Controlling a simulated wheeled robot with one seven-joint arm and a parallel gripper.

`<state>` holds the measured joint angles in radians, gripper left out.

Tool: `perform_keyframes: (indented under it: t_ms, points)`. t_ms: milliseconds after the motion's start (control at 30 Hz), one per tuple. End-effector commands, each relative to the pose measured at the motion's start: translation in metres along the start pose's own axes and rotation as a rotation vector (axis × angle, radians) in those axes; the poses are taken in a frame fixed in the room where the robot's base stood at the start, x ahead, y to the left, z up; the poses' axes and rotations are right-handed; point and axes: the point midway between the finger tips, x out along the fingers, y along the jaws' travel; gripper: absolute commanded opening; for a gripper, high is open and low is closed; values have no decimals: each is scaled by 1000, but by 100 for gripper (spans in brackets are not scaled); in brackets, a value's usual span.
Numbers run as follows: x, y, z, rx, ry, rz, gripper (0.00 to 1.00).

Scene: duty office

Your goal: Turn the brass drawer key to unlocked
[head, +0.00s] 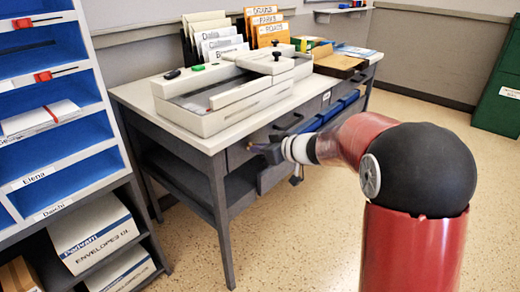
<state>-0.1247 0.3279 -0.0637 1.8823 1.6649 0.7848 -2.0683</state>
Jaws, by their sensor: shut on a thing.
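My gripper (257,149) reaches in from the right, at the front of the grey table's upper drawer (238,155). It is shut, and its tips are at the drawer front below and left of a dark handle (289,124). The brass key is too small and too covered by my gripper to make out clearly. I cannot tell which way the key is turned. The drawer front looks flush with the table frame.
A white machine (215,95) covers much of the grey table (128,95). Blue bins (332,110) sit under its right part. A shelf unit (45,110) with blue compartments stands at left. A green cabinet (500,85) is at far right. The speckled floor in front is clear.

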Motion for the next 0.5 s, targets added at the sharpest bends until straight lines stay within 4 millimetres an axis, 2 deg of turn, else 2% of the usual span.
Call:
perform_keyframes:
  t_ms: [267, 500]
  points:
    - [1, 3, 5, 126, 1, -50, 0]
    - [2, 4, 7, 323, 1, -133, 0]
